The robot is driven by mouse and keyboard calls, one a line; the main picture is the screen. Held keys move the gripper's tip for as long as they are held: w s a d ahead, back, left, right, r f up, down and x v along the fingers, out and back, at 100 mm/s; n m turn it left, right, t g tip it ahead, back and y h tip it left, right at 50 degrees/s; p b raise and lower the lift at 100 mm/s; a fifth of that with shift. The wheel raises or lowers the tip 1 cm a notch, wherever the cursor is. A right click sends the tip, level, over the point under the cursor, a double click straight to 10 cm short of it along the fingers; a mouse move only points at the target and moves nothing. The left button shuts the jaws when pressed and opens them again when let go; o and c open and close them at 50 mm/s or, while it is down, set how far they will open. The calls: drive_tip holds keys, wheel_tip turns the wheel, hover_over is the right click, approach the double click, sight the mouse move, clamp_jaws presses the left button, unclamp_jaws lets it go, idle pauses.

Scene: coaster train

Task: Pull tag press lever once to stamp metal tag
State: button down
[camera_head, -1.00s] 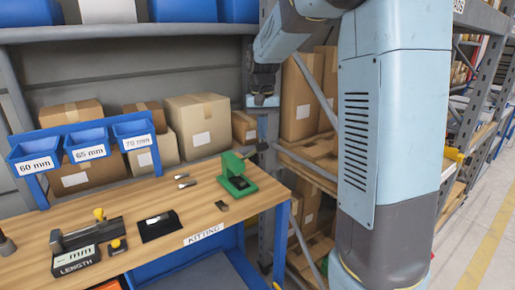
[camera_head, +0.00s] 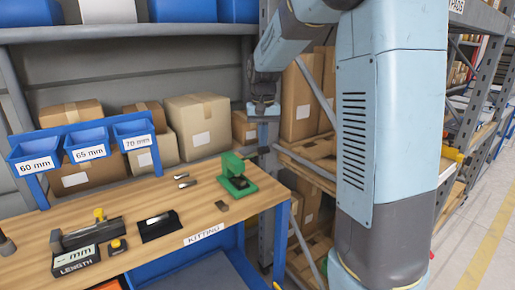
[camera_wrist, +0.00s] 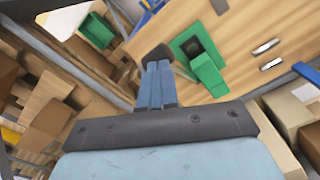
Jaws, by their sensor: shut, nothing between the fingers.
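The green tag press (camera_head: 236,178) stands near the right end of the wooden bench, and it also shows in the wrist view (camera_wrist: 202,68). Its lever ends in a dark knob (camera_wrist: 159,53) that sticks out past the press's side, towards my gripper. My gripper (camera_head: 263,144) points down with blue fingers shut and empty. In the wrist view the fingertips (camera_wrist: 157,64) are right at the knob and overlap it; I cannot tell whether they touch. The lever appears raised. A small dark piece (camera_head: 222,206) lies in front of the press; I cannot tell whether it is the tag.
Two small metal pieces (camera_head: 183,180) lie left of the press. A length gauge (camera_head: 85,240) and a black plate (camera_head: 159,226) are further left on the bench (camera_head: 200,215). Blue labelled bins (camera_head: 85,145) and cardboard boxes (camera_head: 198,122) stand behind. A shelf upright (camera_head: 270,200) is close on the right.

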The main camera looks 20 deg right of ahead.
sight(265, 149)
drive_tip(key=shift+s+f, duration=0.15)
drive_tip(key=shift+f, duration=0.65)
drive_tip(key=shift+s+f, duration=0.1)
drive_tip(key=shift+f, duration=0.7)
drive_tip(key=shift+s+d+f, duration=0.1)
drive_tip(key=shift+f, duration=0.2)
drive_tip(key=shift+s+d+f, duration=0.1)
drive_tip(key=shift+s+f, duration=0.05)
drive_tip(key=shift+f, duration=0.35)
drive_tip(key=shift+s+f, duration=0.15)
drive_tip(key=shift+f, duration=0.35)
drive_tip(key=shift+s+f, duration=0.1)
drive_tip(key=shift+f, duration=0.15)
wheel_tip(265, 149, up, 12)
drive_tip(key=shift+s, duration=0.15)
idle(2.1)
